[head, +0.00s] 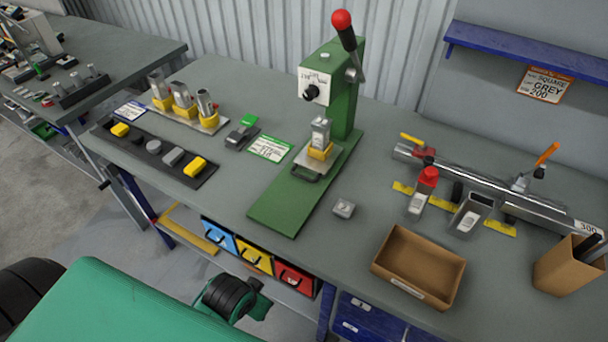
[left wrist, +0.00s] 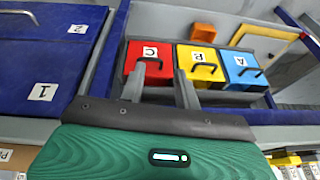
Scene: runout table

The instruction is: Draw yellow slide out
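The yellow slide (head: 256,258) is the middle of three small drawers under the bench, between the blue slide (head: 219,240) and the red slide (head: 295,278). The three fronts look in line. In the left wrist view, where the picture is turned over, the yellow slide (left wrist: 200,66) is marked B and has a dark bar handle (left wrist: 204,67). My left gripper (left wrist: 161,75) is open and empty. Its fingers overlap the red slide in the picture, the right one near the red-yellow border. No contact with a handle is evident. My right gripper is not in view.
Blue numbered drawers (head: 358,304) sit right of the slides under the bench. A yellow-edged shelf (head: 188,231) lies to their left. The bench top (head: 225,205) above carries a green press (head: 341,95), a cardboard tray (head: 402,291) and parts.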

